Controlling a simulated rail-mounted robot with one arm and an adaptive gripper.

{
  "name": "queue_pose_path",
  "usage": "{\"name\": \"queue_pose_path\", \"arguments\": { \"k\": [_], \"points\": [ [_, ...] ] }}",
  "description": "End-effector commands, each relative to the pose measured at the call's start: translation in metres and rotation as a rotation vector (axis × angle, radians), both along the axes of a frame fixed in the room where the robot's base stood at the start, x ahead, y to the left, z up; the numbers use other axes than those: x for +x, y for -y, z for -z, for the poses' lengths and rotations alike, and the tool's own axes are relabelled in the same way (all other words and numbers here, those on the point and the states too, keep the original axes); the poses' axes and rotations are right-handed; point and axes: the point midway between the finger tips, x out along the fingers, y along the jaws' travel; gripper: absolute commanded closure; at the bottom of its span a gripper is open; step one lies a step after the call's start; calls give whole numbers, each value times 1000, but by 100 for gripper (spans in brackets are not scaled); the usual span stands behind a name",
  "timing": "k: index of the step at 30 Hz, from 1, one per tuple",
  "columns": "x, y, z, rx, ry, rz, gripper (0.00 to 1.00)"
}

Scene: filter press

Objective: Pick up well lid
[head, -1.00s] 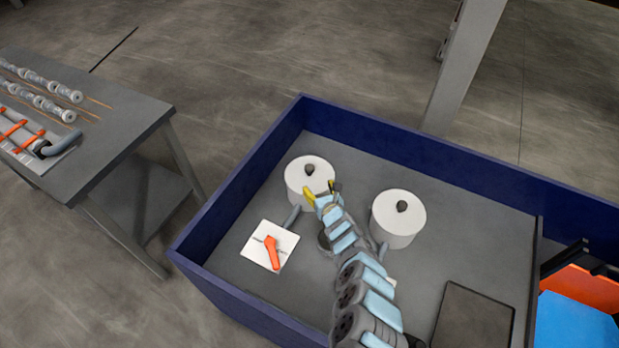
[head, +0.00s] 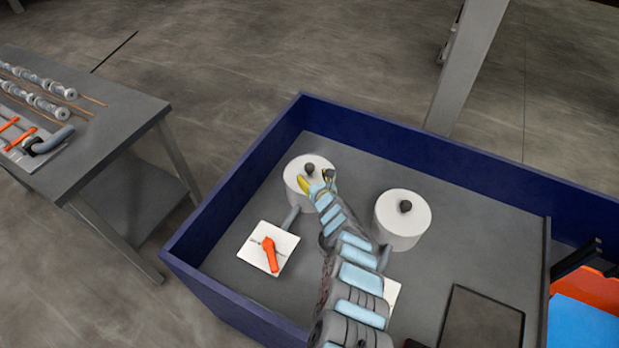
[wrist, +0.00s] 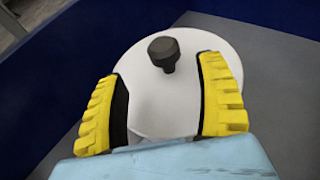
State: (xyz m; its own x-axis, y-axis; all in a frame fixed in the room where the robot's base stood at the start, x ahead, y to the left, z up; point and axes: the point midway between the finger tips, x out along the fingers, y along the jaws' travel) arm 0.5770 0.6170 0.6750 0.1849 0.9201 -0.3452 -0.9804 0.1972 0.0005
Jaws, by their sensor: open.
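Two white round wells with lids stand in the blue-walled tray. The left well's lid (head: 297,171) has a dark knob (head: 309,169) on top. My gripper (head: 318,180) is at the right front side of this lid. In the wrist view, my yellow-padded gripper (wrist: 165,100) is open, with the white lid (wrist: 160,115) seen between and beyond its fingers. The dark knob (wrist: 163,53) stands upright ahead of the fingertips, roughly midway between them, and is not gripped. The right well lid (head: 387,212) also carries a dark knob (head: 405,206).
A white plate with an orange handle (head: 269,254) lies in front of the left well. The blue wall (head: 240,175) runs close on the left. A dark flat panel (head: 480,325) is at lower right. A grey table (head: 115,140) with pipes stands outside at left.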

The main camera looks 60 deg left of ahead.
Motion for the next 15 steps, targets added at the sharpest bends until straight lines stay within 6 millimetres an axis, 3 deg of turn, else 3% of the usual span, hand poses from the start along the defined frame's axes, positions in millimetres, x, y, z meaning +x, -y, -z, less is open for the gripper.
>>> {"name": "queue_pose_path", "arguments": {
  "k": [15],
  "points": [
    [5, -18, 8, 0, 4, -3, 29]
  ]
}}
